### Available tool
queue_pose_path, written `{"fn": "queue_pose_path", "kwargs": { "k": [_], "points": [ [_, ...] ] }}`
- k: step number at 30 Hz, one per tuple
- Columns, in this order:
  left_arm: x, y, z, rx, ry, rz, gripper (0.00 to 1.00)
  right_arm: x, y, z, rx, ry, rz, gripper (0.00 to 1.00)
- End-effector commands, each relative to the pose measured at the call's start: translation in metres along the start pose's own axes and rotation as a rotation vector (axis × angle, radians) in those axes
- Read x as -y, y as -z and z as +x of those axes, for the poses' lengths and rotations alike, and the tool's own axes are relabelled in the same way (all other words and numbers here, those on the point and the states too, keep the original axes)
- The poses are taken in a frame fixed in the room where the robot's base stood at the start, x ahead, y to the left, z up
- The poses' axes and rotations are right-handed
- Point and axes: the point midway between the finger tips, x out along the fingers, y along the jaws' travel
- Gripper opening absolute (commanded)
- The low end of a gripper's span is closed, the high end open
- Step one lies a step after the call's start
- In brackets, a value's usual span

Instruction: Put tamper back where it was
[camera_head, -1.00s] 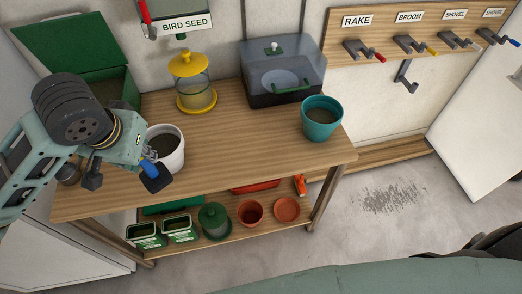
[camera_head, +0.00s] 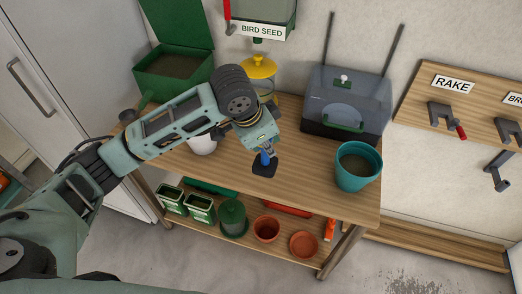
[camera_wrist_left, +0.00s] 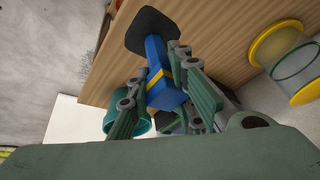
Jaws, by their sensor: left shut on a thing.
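The tamper (camera_head: 265,168) has a blue handle and a flat black foot. My left gripper (camera_head: 262,150) is shut on its blue handle, with the black foot pointing down over the middle of the wooden bench (camera_head: 309,193). In the left wrist view, the green fingers (camera_wrist_left: 165,96) grip the blue handle (camera_wrist_left: 156,60), and the black foot shows against the bench top. I cannot tell the gap between foot and bench. My right gripper is not in view.
A white pot (camera_head: 203,146) is partly hidden behind my left arm. A yellow-topped feeder (camera_head: 258,68), a clear-lidded box (camera_head: 345,105) and a teal pot (camera_head: 357,168) stand on the bench. A rack with hooks (camera_head: 470,100) is on the right wall. The bench's front middle is clear.

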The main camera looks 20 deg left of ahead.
Motion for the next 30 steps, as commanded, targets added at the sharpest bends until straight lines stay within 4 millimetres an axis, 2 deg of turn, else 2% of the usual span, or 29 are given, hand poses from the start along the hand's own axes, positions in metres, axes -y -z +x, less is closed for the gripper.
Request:
{"fn": "queue_pose_path", "kwargs": {
  "k": [1,6,11,14,22,30],
  "points": [
    [0.012,-0.003,0.007,0.004,0.0,-0.006,0.0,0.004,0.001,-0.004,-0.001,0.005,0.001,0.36],
    [0.045,-0.01,0.033,0.004,-0.001,-0.004,0.0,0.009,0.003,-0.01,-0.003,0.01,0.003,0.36],
    [0.062,-0.013,0.047,0.001,-0.002,-0.002,0.0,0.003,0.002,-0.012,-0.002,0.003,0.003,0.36],
    [0.065,-0.014,0.051,0.0,-0.002,0.0,0.0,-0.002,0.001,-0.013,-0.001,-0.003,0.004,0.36],
    [0.061,-0.027,0.083,0.0,-0.002,-0.001,0.0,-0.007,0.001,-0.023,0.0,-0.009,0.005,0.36],
    [0.06,-0.028,0.087,-0.002,0.0,0.001,0.0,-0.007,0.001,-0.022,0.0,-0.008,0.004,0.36]
  ]
}}
